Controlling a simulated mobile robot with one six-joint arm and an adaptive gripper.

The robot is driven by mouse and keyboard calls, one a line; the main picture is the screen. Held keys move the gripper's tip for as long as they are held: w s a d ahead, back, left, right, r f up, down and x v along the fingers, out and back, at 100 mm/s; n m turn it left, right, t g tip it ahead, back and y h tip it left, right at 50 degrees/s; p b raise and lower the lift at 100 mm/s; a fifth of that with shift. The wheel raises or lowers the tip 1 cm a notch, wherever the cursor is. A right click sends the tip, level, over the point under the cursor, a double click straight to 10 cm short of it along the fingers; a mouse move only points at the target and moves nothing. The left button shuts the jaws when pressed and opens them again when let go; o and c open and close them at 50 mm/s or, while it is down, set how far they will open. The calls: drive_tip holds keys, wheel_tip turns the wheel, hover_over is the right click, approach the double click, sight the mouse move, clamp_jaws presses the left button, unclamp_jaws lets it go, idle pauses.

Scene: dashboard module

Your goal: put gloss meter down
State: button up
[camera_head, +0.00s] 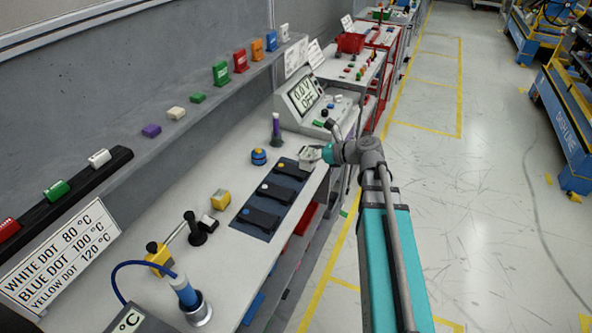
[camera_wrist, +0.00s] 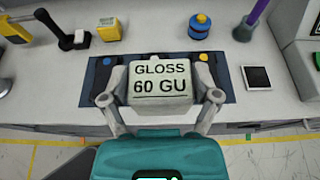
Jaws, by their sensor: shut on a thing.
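The gloss meter (camera_wrist: 160,84) is a pale grey block marked "GLOSS 60 GU". It sits between the two fingers of my gripper (camera_wrist: 160,97), which is shut on it. In the head view the gloss meter (camera_head: 309,158) is at the far end of a dark blue mat (camera_head: 246,233) on the bench, with my gripper (camera_head: 320,154) beside it. The mat carries dark panels with coloured dots. In the wrist view the meter hides the mat's middle; a blue dot and a yellow dot show beside it. I cannot tell whether the meter touches anything below.
A black square with a pale border (camera_wrist: 257,77) lies right of the mat in the wrist view.

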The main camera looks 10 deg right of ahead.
drive_tip(key=w+f+b, duration=0.4)
drive_tip(key=w, duration=0.5)
drive_tip(key=b, duration=0.5)
hover_over(295, 170)
drive_tip(key=f, duration=0.5)
drive_tip(key=shift+s, duration=0.2)
drive_tip(key=shift+w+f+b, duration=0.5)
drive_tip(key=shift+f+b, duration=0.25)
drive_tip(key=shift+s+f+b, duration=0.15)
drive_tip(key=shift+f+b, duration=1.1)
drive_tip(key=shift+f, duration=0.2)
drive_tip(key=o, duration=1.1)
drive_tip(key=shift+r, duration=0.1)
